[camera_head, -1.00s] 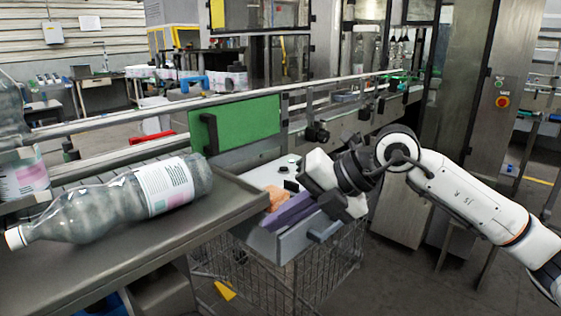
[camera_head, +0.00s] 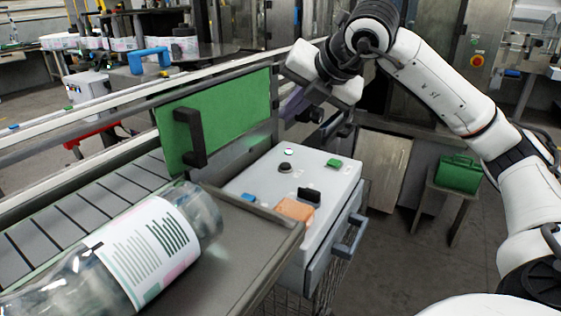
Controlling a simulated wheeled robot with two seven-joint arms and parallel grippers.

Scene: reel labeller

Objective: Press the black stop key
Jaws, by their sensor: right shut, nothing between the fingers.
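The pale grey control box (camera_head: 255,180) stands right of the conveyor. A small black key (camera_head: 309,196) stands up near its right front, behind an orange pad (camera_head: 294,209). A black round knob (camera_head: 285,168) is further back on the same top. My right gripper (camera_head: 296,106) is above and beyond the far side of the box, clear of its keys. Its purple fingers point down toward the left and look shut, with nothing seen in them; the white gripper body partly hides them. My left gripper is not in view.
A blue key (camera_head: 249,198), a green key (camera_head: 334,163) and a small pale button (camera_head: 288,152) are also on the box. A large labelled bottle (camera_head: 130,255) lies on the left. Space above the box is free.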

